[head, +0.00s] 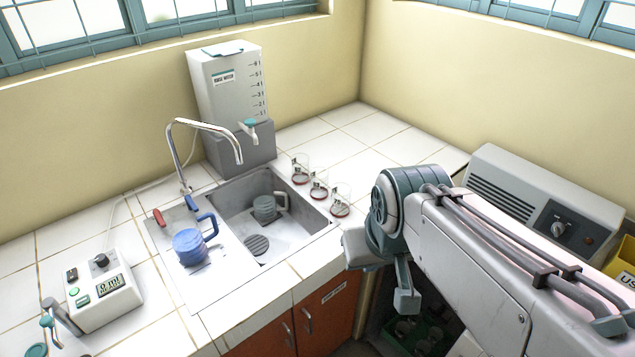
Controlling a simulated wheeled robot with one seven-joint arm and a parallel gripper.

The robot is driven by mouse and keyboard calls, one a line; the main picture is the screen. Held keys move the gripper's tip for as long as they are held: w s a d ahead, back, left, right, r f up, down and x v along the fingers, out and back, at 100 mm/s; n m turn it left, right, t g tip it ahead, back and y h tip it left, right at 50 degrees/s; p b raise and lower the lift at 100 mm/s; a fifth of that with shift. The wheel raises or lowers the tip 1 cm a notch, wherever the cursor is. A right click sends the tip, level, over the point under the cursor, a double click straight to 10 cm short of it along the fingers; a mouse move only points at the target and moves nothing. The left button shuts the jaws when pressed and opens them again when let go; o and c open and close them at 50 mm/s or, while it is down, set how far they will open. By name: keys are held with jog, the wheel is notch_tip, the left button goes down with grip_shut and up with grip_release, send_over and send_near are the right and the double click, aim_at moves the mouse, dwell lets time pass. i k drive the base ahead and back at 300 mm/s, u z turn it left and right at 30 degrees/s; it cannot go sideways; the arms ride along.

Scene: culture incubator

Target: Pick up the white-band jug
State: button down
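Two jugs show in the head view. A blue jug (189,246) with a blue handle stands upright on the drainboard left of the sink basin. A grey-teal jug (264,209) with a pale handle stands inside the basin. A white band is not clear on either, so I cannot tell for certain which is the white-band jug. My gripper (405,292) hangs at the end of my arm, right of the sink and in front of the counter, apart from both jugs. Its fingers are partly hidden by the arm, and nothing is visibly held.
A curved tap (205,126) arches over the sink (300,236). A water tank (228,85) stands behind it. Several glass beakers (319,184) line the basin's right side. A control box (104,290) is at left, a grey machine (545,205) at right. A green crate (425,335) is low down.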

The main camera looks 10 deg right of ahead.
aim_at(263, 193)
jog(key=z, duration=0.55)
jog(key=k, duration=0.65)
jog(key=z, duration=0.35)
jog(key=i, duration=0.9)
jog(key=u, duration=1.25)
jog(key=i, duration=0.55)
jog(key=u, duration=0.65)
